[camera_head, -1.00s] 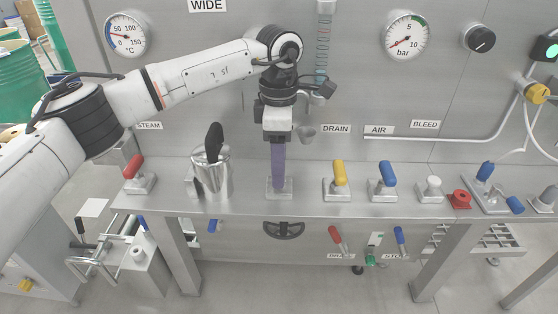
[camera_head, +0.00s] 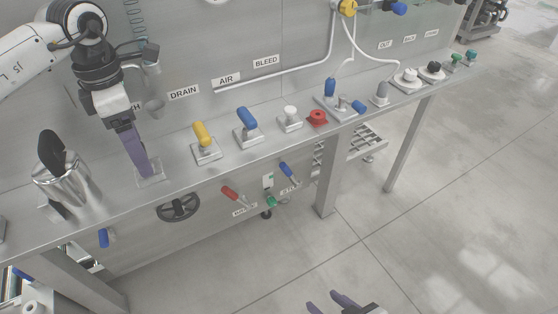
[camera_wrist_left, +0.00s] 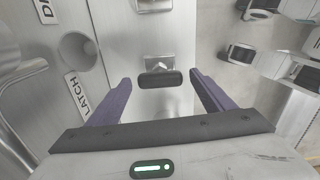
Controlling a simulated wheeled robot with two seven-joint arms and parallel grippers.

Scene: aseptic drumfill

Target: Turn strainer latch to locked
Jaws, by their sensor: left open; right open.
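The strainer latch shows in the left wrist view as a dark, rounded handle (camera_wrist_left: 163,78) on a steel plate, near a LATCH label (camera_wrist_left: 76,92). In the head view its steel base plate (camera_head: 155,178) shows on the bench, and the left gripper hides the handle. My left gripper (camera_head: 143,166) points down at it with purple fingers. In the left wrist view the fingers (camera_wrist_left: 159,80) are open on either side of the handle, with gaps on both sides. My right gripper (camera_head: 330,298) is open and empty at the bottom, low over the floor.
A steel vessel with a black paddle (camera_head: 52,150) stands left of the left gripper. A yellow-handled valve (camera_head: 202,133) and a blue-handled valve (camera_head: 247,120) stand to its right. A dark handwheel (camera_head: 178,206) sits below the bench edge.

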